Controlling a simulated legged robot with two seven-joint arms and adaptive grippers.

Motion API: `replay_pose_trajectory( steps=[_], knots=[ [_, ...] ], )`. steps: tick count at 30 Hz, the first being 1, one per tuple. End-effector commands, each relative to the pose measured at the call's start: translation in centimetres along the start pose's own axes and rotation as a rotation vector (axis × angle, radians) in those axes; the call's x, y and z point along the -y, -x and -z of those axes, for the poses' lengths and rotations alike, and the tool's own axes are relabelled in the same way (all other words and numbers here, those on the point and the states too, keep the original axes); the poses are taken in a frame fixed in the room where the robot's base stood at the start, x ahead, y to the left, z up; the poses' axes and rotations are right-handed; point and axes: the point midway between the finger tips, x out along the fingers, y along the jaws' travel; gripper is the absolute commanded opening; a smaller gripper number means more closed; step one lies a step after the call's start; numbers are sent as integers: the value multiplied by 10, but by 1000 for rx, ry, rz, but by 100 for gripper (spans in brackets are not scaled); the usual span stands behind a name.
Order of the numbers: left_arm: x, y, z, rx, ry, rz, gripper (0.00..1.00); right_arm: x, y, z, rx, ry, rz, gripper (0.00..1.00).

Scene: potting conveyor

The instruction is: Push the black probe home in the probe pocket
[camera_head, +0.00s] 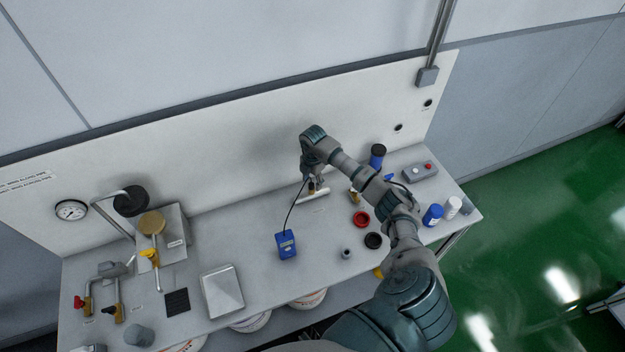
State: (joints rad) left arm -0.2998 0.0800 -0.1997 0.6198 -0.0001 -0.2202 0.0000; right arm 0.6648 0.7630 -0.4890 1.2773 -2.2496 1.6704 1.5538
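My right arm reaches in from the lower right, and its gripper (314,183) points down over a short white pipe (314,196) on the bench. A small brass-coloured fitting shows between the gripper and the pipe; I cannot tell for sure that it is the probe pocket. A thin black cable (291,210) runs from a blue handheld meter (286,246) up to the gripper. The black probe itself is not distinct there, hidden by or merged with the fingers. The fingers are too small to tell whether they are shut on it. My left gripper is not in view.
A red ring (361,219), a black ring (373,241) and a small grey cup (346,253) lie right of the meter. Blue and white bottles (452,207) stand further right. A silver tray (222,291) lies left.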

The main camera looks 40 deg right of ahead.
Motion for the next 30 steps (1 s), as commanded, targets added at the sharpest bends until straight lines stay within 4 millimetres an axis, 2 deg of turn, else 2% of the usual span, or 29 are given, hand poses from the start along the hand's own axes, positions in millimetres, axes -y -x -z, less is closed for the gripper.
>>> replay_pose_trajectory(
  steps=[6, 10, 22, 26, 30],
  knots=[
    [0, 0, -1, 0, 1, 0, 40, 0, 1, 0, 0, 0, 0, 51],
    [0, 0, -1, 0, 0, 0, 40, -1, 12, -1, 1, 0, -2, 51],
    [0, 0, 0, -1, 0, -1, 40, -1, 96, -2, 0, 0, -3, 51],
    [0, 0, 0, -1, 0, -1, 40, -1, 112, -2, 0, 0, -1, 51],
    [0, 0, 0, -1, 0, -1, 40, -1, 118, -1, -1, 0, 1, 51]
  ],
)
